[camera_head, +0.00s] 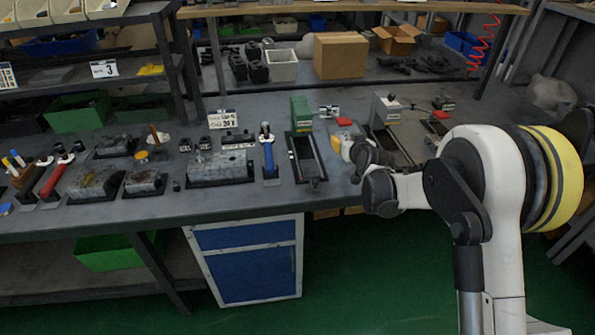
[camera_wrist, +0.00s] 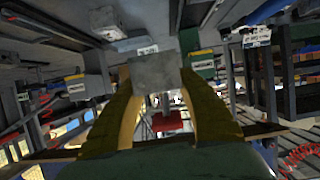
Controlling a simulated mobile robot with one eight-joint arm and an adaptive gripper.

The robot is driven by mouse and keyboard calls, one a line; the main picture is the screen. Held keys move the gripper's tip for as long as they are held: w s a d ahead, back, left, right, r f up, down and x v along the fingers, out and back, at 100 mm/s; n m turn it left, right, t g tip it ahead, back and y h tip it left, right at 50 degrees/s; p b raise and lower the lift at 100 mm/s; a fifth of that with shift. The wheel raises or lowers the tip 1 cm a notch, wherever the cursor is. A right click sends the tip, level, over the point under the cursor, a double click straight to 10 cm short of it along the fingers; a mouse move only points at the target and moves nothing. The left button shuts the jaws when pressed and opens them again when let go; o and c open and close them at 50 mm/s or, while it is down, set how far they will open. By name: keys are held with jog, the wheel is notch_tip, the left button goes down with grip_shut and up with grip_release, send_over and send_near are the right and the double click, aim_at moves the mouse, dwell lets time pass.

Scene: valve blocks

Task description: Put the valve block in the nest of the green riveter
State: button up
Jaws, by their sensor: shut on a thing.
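The green riveter (camera_head: 302,113) stands on the bench, with a long dark base (camera_head: 307,165) stretching forward from its green body. A green body (camera_wrist: 203,66) also shows in the wrist view, just right of the held block. My gripper (camera_head: 342,142) is over the bench, to the right of the green riveter's base. In the wrist view its yellow fingers (camera_wrist: 158,90) are shut on the grey valve block (camera_wrist: 156,73). The block is apart from the riveter in the head view's layout, but I cannot make it out there behind the fingers. The inside of the nest is too small to tell.
A grey-white machine (camera_head: 386,108) stands right of my gripper, and a red part (camera_head: 343,121) lies behind it. A blue-handled tool (camera_head: 268,155) and grey blocks on a dark plate (camera_head: 220,167) are left of the riveter. A cardboard box (camera_head: 340,55) stands behind.

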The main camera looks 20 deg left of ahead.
jog(key=b, duration=0.4)
send_over(310, 169)
notch_tip(310, 169, down, 7)
jog(key=shift+r, duration=0.1)
jog(key=shift+f+b, duration=0.95)
jog(key=shift+f, duration=1)
jog(key=shift+f, duration=0.15)
jog(key=o, duration=1.4)
jog(key=shift+c, duration=0.2)
jog(key=shift+s, duration=0.1)
